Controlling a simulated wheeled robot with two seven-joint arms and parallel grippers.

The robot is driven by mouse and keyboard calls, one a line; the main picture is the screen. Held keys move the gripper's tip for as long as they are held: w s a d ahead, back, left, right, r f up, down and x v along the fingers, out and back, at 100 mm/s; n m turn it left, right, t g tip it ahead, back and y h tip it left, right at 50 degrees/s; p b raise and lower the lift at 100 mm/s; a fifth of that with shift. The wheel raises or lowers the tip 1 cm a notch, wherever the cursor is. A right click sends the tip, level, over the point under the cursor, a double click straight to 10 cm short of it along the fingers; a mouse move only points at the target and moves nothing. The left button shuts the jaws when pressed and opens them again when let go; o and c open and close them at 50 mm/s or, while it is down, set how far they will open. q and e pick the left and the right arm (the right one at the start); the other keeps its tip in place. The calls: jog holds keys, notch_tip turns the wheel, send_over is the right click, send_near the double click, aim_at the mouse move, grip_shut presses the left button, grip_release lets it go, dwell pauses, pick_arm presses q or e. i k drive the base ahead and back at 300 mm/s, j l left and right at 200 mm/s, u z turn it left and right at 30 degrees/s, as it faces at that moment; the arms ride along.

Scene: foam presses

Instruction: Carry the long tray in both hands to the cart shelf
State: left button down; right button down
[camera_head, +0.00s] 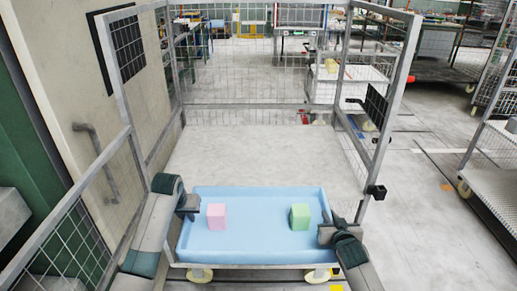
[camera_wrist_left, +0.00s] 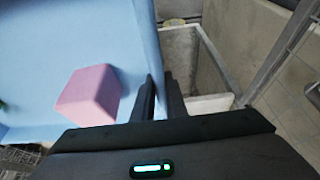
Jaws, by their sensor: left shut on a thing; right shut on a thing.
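The long tray (camera_head: 255,243) is light blue with a low rim. It is at the front of the cart in the head view, and whether it touches the shelf cannot be told. A pink block (camera_head: 217,216) is in its left part and a green block (camera_head: 300,216) in its right part. My left gripper (camera_head: 190,205) is shut on the tray's left rim; in the left wrist view its fingers (camera_wrist_left: 160,95) straddle the rim beside the pink block (camera_wrist_left: 90,95). My right gripper (camera_head: 328,230) is shut on the right rim. The cart shelf (camera_head: 255,155) is grey and bare behind the tray.
Wire mesh walls and metal posts of the cart (camera_head: 391,110) stand on the left, right and back of the shelf. A beige wall panel (camera_head: 75,90) is close on the left. A shelf rack (camera_head: 495,150) stands at the right, with open floor between.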

aim_at(258, 163)
jog(key=i, duration=1.35)
